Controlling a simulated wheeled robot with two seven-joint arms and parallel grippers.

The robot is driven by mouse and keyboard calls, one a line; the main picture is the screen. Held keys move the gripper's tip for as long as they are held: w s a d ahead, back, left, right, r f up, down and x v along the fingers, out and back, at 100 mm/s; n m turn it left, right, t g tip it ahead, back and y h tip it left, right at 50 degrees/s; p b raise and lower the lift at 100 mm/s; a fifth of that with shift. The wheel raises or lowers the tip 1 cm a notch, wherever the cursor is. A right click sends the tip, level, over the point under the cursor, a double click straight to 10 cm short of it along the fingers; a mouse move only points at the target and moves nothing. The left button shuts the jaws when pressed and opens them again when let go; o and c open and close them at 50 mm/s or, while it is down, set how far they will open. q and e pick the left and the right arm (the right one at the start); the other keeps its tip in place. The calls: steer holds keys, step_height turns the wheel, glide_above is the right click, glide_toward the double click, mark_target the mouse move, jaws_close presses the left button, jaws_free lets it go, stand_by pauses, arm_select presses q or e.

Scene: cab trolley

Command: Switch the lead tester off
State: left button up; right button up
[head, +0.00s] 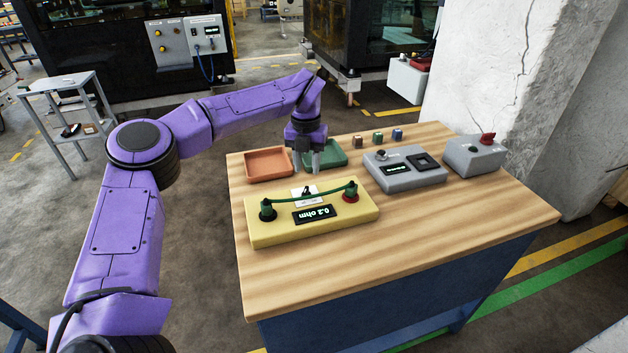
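The lead tester is a yellow box (275,234) on the near left part of the wooden table. Its dark display (318,213) is lit and reads 0.2 ohm. A green lead (310,199) spans its two end sockets, one black and one red. A small black switch (306,191) sits on a white plate at the tester's far side; its exact setting is too small to tell. My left gripper (307,170) points down just beyond and above that switch. Its two fingers are apart with nothing between them. My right gripper is out of view.
An orange tray (268,164) and a green tray (337,158) lie behind the tester. A grey device (405,178) and a grey box with a red knob (487,140) stand to the right. The table's (430,240) front right is clear.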

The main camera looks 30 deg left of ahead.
mark_target(306, 188)
arm_select(q)
steer(key=f, duration=0.1)
steer(key=s+f, duration=0.1)
steer(key=f, duration=0.1)
steer(key=shift+s+a+p, duration=0.25)
steer(key=shift+s+p, duration=0.1)
steer(key=shift+s, duration=0.05)
steer(key=f, duration=0.1)
steer(key=w+f, duration=0.2)
steer(key=f, duration=0.1)
steer(key=shift+d+f, duration=0.1)
steer(key=shift+d, duration=0.05)
steer(key=shift+s+r, duration=0.25)
steer(key=shift+s, duration=0.2)
steer(key=shift+c, duration=0.3)
jaws_close()
